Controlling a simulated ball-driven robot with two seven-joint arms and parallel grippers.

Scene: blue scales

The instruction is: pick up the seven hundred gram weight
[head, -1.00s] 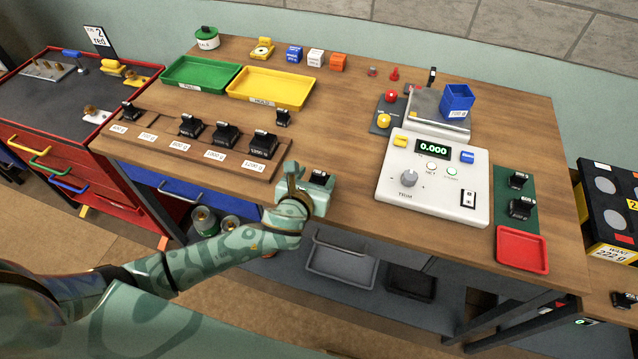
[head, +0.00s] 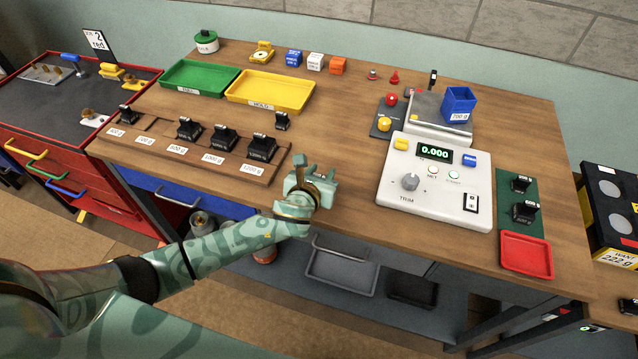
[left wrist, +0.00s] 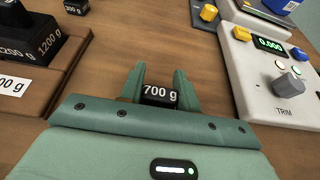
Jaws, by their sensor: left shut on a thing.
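The seven hundred gram weight (left wrist: 160,94) is a small black block with a white "700 g" label. In the left wrist view it sits between the two green fingers of my left gripper (left wrist: 159,84), which is shut on it. In the head view my left gripper (head: 316,176) is over the front edge region of the wooden table, right of the weight rack, and hides the weight. From these views I cannot tell whether the weight touches the table. My right gripper is not in view.
The weight rack (head: 190,155) holds several black weights, with an empty 700 g place. A loose black weight (head: 282,121) stands behind it. The white scale console (head: 436,180), reading 0.000, is to the right. Yellow (head: 268,92) and green trays (head: 200,77) lie behind.

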